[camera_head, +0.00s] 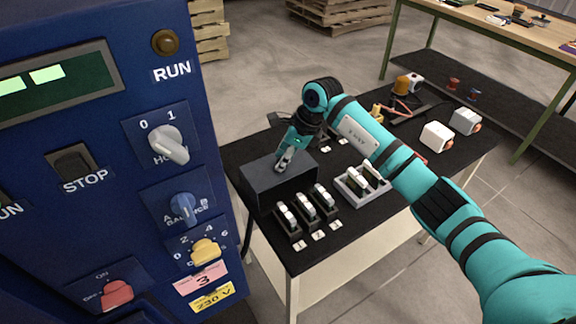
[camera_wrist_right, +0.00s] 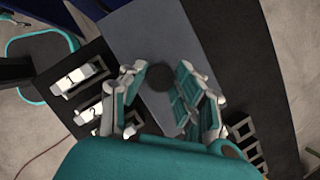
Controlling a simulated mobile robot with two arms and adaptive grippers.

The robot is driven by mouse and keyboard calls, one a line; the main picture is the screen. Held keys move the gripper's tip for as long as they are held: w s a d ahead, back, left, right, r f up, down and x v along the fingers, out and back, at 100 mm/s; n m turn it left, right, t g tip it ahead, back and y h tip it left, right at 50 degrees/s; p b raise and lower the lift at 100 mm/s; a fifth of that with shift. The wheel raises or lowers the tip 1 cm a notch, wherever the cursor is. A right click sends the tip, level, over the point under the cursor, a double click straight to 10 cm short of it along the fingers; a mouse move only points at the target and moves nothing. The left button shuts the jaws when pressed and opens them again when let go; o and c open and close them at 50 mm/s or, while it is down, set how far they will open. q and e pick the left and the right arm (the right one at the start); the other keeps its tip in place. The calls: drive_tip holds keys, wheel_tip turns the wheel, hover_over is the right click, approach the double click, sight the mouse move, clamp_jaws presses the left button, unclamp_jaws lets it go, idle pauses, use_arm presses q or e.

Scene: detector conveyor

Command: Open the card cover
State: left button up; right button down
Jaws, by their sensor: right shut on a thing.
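The card cover (camera_head: 268,187) is a dark grey box standing on the black table top beside the blue machine. In the right wrist view its flat grey top (camera_wrist_right: 140,30) carries a dark round knob (camera_wrist_right: 158,77). My right gripper (camera_head: 281,166) comes down on the top of the cover. In the wrist view its fingers (camera_wrist_right: 165,95) stand on both sides of the knob, and it is shut on it. The cover looks level. Whether it touches the table all round is hard to tell. What is under it is hidden.
Several cards in black holders (camera_head: 307,207) stand in front of the cover. A light grey slotted rack (camera_head: 361,187) is to its right. White devices (camera_head: 437,136) sit farther right. The blue machine (camera_head: 100,140) rises close on the left. My right arm spans the table.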

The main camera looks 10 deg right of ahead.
drive_tip(key=c, duration=1)
unclamp_jaws()
drive_tip(key=shift+r, duration=0.1)
drive_tip(key=v, duration=1.2)
